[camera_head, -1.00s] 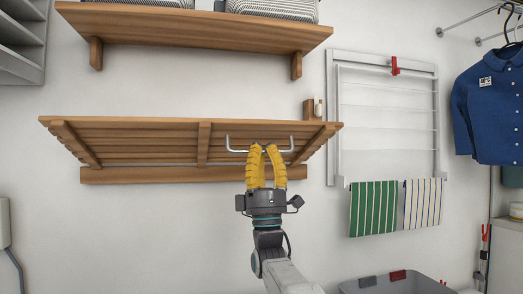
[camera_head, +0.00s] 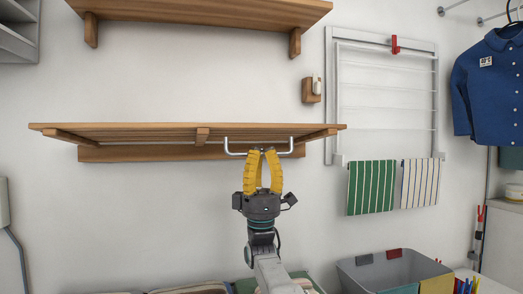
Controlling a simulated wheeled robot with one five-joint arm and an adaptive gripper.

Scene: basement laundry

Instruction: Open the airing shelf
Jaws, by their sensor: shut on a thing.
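The airing shelf (camera_head: 120,131) is a slatted wooden board on the wall, hinged at a wooden rail (camera_head: 120,154). It stands out from the wall, close to level, with its front edge seen nearly edge-on and a thin strip of its underside showing. A metal bar handle (camera_head: 228,148) is fixed at its front edge, right of the middle. My gripper (camera_head: 263,154), with yellow fingers, reaches up from below and is shut on the middle of the handle. The fingers hide that part of the bar.
A wooden shelf (camera_head: 190,14) is above. A small wooden block with a white catch (camera_head: 311,90) is on the wall to the right. A white drying rack (camera_head: 385,110) with striped towels (camera_head: 371,188) hangs further right. A grey bin (camera_head: 365,275) stands lower right.

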